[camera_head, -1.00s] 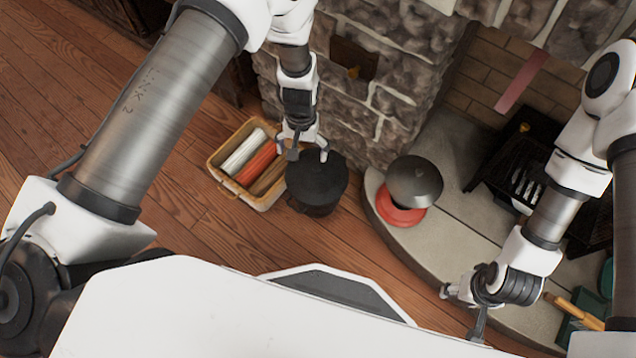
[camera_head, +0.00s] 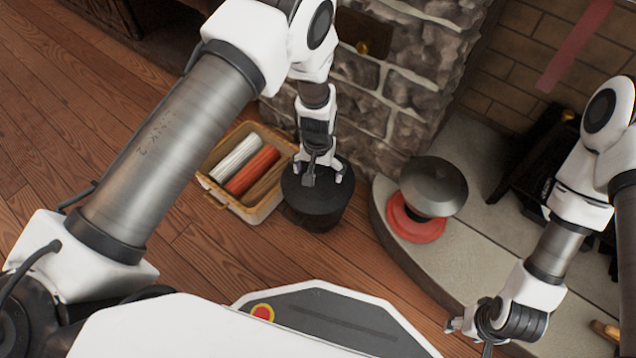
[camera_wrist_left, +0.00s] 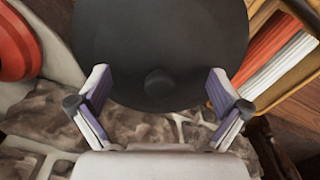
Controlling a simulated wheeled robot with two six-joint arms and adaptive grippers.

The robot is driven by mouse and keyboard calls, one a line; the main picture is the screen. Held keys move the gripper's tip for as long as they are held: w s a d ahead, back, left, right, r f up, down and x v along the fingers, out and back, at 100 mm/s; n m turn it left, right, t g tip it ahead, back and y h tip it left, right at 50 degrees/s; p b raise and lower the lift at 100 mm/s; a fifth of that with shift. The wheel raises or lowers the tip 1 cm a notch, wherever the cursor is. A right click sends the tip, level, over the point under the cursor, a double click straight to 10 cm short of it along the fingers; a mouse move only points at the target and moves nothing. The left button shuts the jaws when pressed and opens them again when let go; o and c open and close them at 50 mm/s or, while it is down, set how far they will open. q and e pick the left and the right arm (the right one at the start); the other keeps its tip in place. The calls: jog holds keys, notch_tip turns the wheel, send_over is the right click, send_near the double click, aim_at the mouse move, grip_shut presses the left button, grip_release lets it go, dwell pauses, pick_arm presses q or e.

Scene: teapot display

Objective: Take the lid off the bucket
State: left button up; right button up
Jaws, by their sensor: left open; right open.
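The black bucket (camera_head: 318,219) stands on the wooden floor with its dark round lid (camera_head: 300,196) on top. In the left wrist view the lid (camera_wrist_left: 160,40) fills the upper middle, with a small round knob (camera_wrist_left: 158,83) on it. My left gripper (camera_head: 322,178) is over the lid, pointing down and open. In the left wrist view its fingers (camera_wrist_left: 159,85) are spread to either side of the knob; I cannot tell whether they touch the lid. My right gripper (camera_head: 469,338) is open and empty at the lower right, away from the bucket.
A yellow-rimmed crate (camera_head: 209,184) with red and white rolls stands close left of the bucket. A stone wall (camera_head: 395,95) rises behind it.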

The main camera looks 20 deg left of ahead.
pick_arm(q)
jog(key=shift+r, duration=0.2)
jog(key=c, duration=1.7)
grip_shut()
jog(key=shift+s, duration=0.1)
jog(key=shift+s, duration=0.1)
